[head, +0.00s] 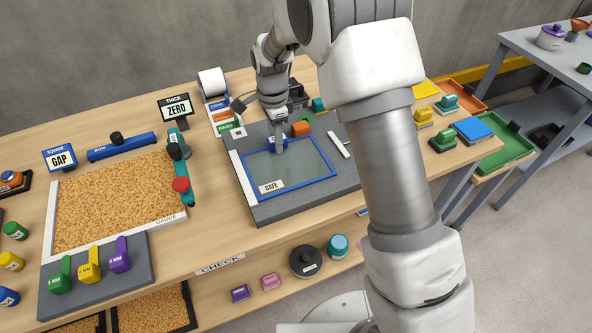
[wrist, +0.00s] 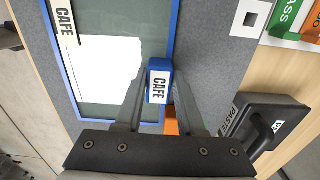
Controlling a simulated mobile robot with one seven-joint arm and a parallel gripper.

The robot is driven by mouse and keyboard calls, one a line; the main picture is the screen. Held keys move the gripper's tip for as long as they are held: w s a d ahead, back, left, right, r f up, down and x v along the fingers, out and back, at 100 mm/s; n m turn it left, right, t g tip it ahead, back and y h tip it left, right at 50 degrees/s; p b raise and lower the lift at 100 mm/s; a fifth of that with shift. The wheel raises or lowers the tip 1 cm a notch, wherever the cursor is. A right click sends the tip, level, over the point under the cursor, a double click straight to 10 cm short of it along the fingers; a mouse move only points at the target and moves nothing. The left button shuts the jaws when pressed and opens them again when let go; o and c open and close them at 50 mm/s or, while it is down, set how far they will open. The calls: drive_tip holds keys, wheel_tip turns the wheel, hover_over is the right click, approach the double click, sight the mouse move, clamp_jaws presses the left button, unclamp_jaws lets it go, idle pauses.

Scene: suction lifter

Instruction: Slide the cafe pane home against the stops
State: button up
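The cafe pane (head: 300,168) is a glassy sheet with a blue frame and a CAFE label, lying flat on a dark grey board (head: 265,214). Its left edge lies close along a long white strip (head: 240,170); I cannot tell whether they touch. A shorter white strip (head: 339,145) lies apart from its right edge. My gripper (head: 279,146) is at the pane's far edge. In the wrist view its fingers (wrist: 160,82) flank a blue block labelled CAFE (wrist: 158,88) and appear closed on it. The pane (wrist: 105,20) shows there with a bright reflection.
An orange block (head: 301,128) sits on the board just behind the pane. A black box (wrist: 262,125) stands beyond it. Yellow, blue and green items sit at the right.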

drive_tip(key=o, duration=0.4)
drive_tip(key=shift+a, duration=0.2)
drive_tip(key=shift+o, duration=0.2)
drive_tip(key=shift+d, duration=0.1)
wheel_tip(320, 180, up, 17)
drive_tip(key=p, duration=0.2)
drive_tip(key=s+d+r+n+t, duration=0.1)
drive_tip(key=s+d+r+n, duration=0.3)
drive_tip(key=s+d+r, duration=0.25)
drive_tip(key=s+d+n+t, duration=0.2)
drive_tip(key=s+d+n, duration=0.2)
drive_tip(key=s, duration=0.6)
drive_tip(key=s+d+n+t, duration=0.2)
drive_tip(key=s+d+n, duration=0.3)
drive_tip(key=s, duration=0.5)
drive_tip(key=d, duration=0.2)
drive_tip(key=shift+s+d+r+n+t, duration=0.15)
drive_tip(key=shift+d+r+n+t, duration=0.05)
drive_tip(key=shift+d+n+t, duration=0.1)
